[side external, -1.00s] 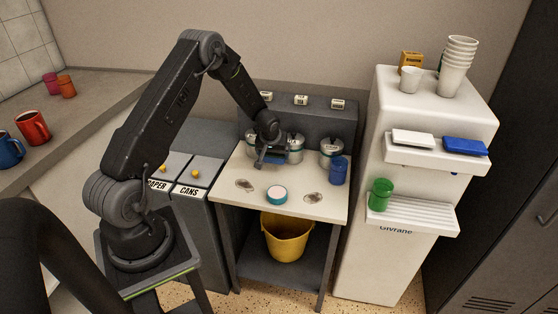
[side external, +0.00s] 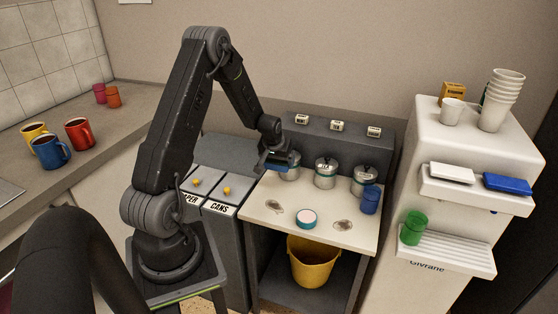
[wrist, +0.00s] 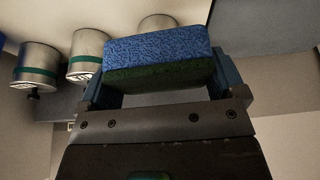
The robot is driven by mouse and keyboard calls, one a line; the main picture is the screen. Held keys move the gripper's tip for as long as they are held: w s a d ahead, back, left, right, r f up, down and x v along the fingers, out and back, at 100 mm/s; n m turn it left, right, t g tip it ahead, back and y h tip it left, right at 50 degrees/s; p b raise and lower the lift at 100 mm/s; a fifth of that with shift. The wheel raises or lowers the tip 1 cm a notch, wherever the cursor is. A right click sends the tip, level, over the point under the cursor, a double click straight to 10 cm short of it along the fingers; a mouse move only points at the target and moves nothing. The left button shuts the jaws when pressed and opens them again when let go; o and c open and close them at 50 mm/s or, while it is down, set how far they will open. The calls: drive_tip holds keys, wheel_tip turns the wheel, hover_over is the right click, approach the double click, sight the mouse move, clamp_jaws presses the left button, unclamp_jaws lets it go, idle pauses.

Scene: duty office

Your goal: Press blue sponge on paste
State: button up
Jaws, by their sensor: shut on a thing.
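My gripper (side external: 280,161) is shut on a blue sponge (wrist: 158,48) with a dark green underside. In the wrist view the sponge sits between the two fingers (wrist: 160,88). In the side view my gripper holds it above the back left of the table, in front of the left canister, and the sponge is only a small blue strip there. The paste appears to be the round tin (side external: 307,217) with a teal rim and a pale top, at the front middle of the table. The sponge is apart from it, behind and to the left.
Several lidded canisters (side external: 325,176) line the table's back. Dark smudges (side external: 343,225) flank the tin. A yellow bucket (side external: 312,264) is below. The cooler's shelf holds a white block (side external: 452,173) and a blue block (side external: 507,184).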

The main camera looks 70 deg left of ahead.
drive_tip(key=shift+c, duration=1.2)
wheel_tip(320, 180, up, 6)
drive_tip(key=shift+f, duration=0.1)
drive_tip(key=shift+w+d+f, duration=0.2)
drive_tip(key=shift+d+f, duration=0.2)
drive_tip(key=shift+f, duration=0.05)
drive_tip(key=w+d+f+n+g+y, duration=0.1)
drive_tip(key=w+d+n+g, duration=0.15)
drive_tip(key=d+n, duration=0.6)
drive_tip(key=r+n+g+h, duration=0.1)
drive_tip(key=n+g, duration=0.3)
drive_tip(key=n, duration=0.5)
hover_over(303, 215)
drive_tip(key=w, duration=0.1)
drive_tip(key=shift+n, duration=0.25)
drive_tip(key=shift+d+f, duration=0.15)
drive_tip(key=shift+f, duration=1.9)
drive_tip(key=shift+d+f, duration=0.15)
drive_tip(key=shift+f, duration=1.85)
drive_tip(key=shift+d+f, duration=0.15)
drive_tip(key=shift+f, duration=1.9)
drive_tip(key=shift+f, duration=0.5)
drive_tip(key=shift+r, duration=0.1)
